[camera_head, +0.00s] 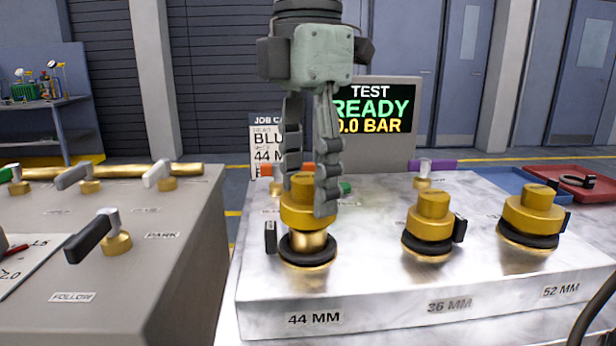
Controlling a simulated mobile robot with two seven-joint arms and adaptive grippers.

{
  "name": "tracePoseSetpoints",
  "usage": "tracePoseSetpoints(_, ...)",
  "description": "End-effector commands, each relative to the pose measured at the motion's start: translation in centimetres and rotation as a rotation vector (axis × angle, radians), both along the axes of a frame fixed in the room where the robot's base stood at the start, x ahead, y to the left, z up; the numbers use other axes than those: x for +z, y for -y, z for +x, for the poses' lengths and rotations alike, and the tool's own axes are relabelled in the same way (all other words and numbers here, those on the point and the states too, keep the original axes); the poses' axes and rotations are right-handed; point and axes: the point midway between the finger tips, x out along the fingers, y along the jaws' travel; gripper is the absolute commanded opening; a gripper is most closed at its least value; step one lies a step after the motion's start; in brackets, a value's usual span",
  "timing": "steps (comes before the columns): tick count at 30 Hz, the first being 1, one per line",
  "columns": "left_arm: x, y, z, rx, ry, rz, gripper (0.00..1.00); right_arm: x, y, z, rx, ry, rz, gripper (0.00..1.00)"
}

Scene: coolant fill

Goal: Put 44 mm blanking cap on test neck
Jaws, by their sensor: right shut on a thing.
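My right gripper (313,200) comes down from above and is shut on a brass cap (303,213), with one finger on each side. The cap is upright above the label 44 MM (314,318). Below it shows a narrower brass part (307,243) inside a black ring (307,259); I cannot tell whether the cap touches it. Beside it stand a brass cap over the 36 MM label (433,207) and one over the 52 MM label (534,205), both lower on their black rings. My left gripper is not in view.
A display (372,108) behind reads TEST READY, 0.0 BAR. A job card (265,145) is partly hidden by my gripper. A grey console (150,270) with brass-based levers stands left across a gap. Blue (508,180) and red (600,190) trays lie at the right back.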

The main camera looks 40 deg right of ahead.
Motion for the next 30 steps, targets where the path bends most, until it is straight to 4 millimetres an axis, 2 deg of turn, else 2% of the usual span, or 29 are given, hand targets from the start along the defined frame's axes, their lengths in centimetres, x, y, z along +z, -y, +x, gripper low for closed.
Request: tracePoseSetpoints(30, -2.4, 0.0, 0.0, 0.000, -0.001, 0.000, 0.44, -2.7, 0.0, 0.0, 0.001, 0.000, -0.001, 0.29)
